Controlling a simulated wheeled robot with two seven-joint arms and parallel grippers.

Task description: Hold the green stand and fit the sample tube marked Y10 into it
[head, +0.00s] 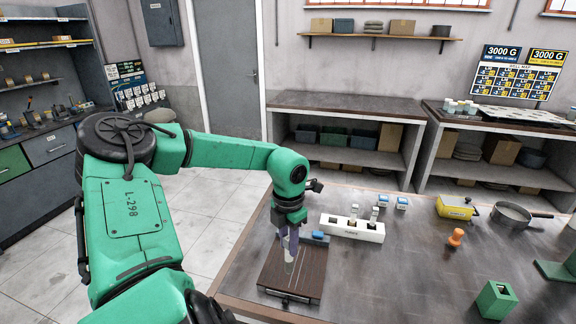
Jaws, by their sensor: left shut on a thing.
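The green stand (496,300) is a small block with a dark square opening in its top. It stands on the table at the lower right, well to the right of my left gripper. My left gripper (288,254) points down over a dark brown board. It is shut on a pale, translucent sample tube (289,266), which hangs roughly upright. I cannot read a mark on this tube, nor tell whether its lower end touches the board. A white rack (352,230) to the right holds small upright tubes with marks too small to read.
The brown board (278,284) lies near the table's left edge. A small blue item (318,236) lies behind it. An orange knob-like piece (455,238), a yellow box (455,208) and a pan (514,215) stand at the right. The table between board and stand is clear.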

